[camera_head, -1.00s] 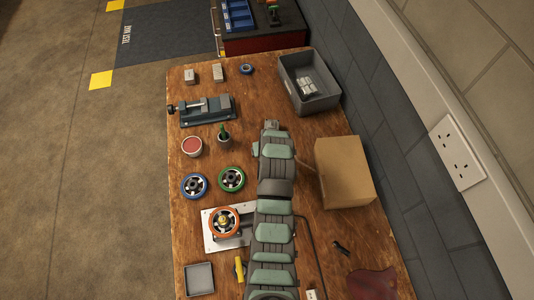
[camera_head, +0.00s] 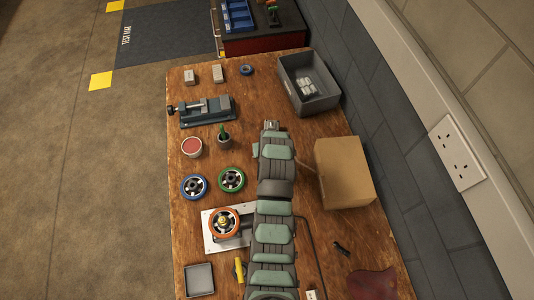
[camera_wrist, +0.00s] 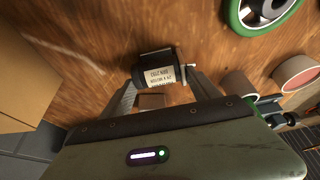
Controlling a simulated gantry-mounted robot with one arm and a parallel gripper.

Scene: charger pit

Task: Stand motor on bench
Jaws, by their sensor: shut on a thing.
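The motor (camera_wrist: 160,74) is a dark cylinder with a pale printed label and a thin shaft pointing right in the wrist view. It lies sideways across that picture. My gripper (camera_wrist: 163,88) is shut on it, one finger at each end of the label side. Whether the motor touches the bench or hangs just above it I cannot tell. The wooden bench (camera_head: 180,150) runs beneath; it also fills the back of the wrist view (camera_wrist: 60,45). In the head view my arm covers much of the bench middle, and the motor is hard to make out at its far end.
A cardboard box (camera_head: 344,172) stands right of my arm. A grey bin (camera_head: 316,102) is beyond. Bare wood lies between.

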